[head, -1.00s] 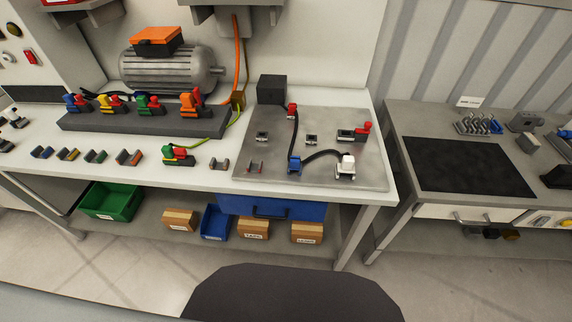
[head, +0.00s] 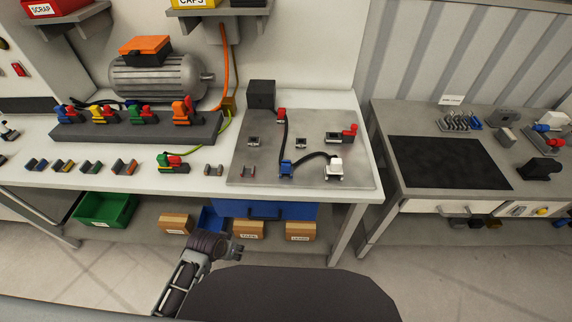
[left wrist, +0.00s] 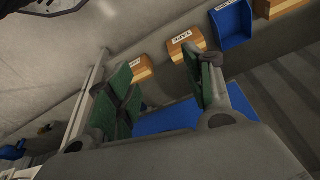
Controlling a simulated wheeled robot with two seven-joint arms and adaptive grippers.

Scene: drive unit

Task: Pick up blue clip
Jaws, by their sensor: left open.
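A blue clip (head: 286,168) sits on the grey metal plate (head: 350,125), at the front, with a black cable at it. Another blue clip with a red part (head: 66,115) is at the left end of the dark rack (head: 140,132). A small blue-marked holder (head: 36,165) lies on the bench at the left. I cannot tell which one is meant. My left gripper (head: 239,248) is open and empty, low in front of the bench, below its top and away from these clips. Its green-padded fingers (left wrist: 165,95) are apart in the left wrist view. My right gripper is not in view.
Under the bench are a blue drawer (head: 300,211), a green bin (head: 106,209) and several cardboard boxes. A blue bin (left wrist: 232,25) shows in the left wrist view. A dark rounded shape (head: 290,295) fills the bottom middle. A second bench (head: 380,120) stands at right.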

